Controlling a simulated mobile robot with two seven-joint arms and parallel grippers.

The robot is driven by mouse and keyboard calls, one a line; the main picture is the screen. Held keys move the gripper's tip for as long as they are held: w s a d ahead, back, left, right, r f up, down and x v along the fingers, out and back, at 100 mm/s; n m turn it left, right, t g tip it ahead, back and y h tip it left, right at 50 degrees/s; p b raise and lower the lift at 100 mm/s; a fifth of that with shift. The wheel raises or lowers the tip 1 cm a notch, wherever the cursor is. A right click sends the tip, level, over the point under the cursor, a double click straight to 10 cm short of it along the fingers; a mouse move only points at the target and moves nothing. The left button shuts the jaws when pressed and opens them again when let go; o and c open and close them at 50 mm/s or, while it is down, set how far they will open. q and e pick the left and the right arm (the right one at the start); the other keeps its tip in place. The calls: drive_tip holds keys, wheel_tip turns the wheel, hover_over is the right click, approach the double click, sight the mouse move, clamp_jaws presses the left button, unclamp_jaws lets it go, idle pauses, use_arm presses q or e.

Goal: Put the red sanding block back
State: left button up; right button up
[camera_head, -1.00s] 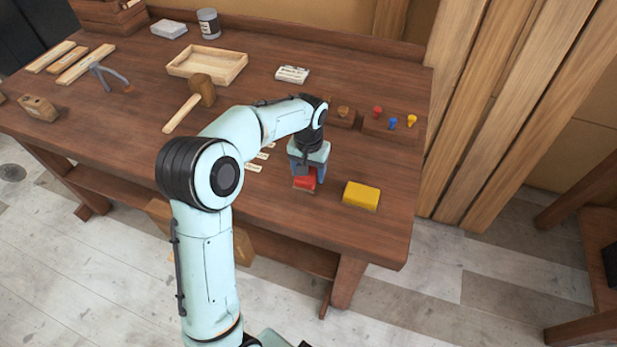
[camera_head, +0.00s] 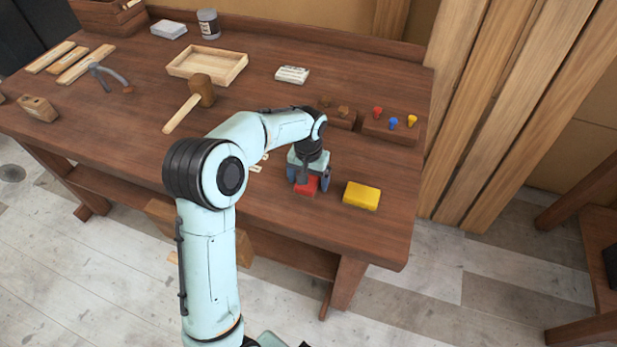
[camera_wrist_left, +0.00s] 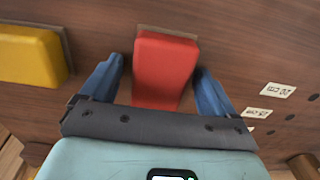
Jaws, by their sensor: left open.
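The red sanding block (camera_head: 307,186) lies on the workbench near its front edge, and it shows large in the left wrist view (camera_wrist_left: 163,68). My left gripper (camera_head: 309,180) is open right at the red block. In the left wrist view its two blue fingers (camera_wrist_left: 155,85) stand on either side of the block, with a gap visible at each side. The gripper hides part of the block in the head view. My right gripper is not in view.
A yellow block (camera_head: 361,195) lies just right of the red one. Wooden holders with coloured pegs (camera_head: 392,124) stand behind. A mallet (camera_head: 200,92), an open wooden tray (camera_head: 207,66) and small labels (camera_wrist_left: 277,90) are on the bench (camera_head: 260,205).

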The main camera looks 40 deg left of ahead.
use_arm(q)
wheel_tip(320, 180, up, 12)
drive_tip(key=p, duration=0.1)
drive_tip(key=shift+r, duration=0.2)
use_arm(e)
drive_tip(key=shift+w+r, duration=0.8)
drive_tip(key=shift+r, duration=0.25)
use_arm(q)
drive_tip(key=shift+f, duration=0.1)
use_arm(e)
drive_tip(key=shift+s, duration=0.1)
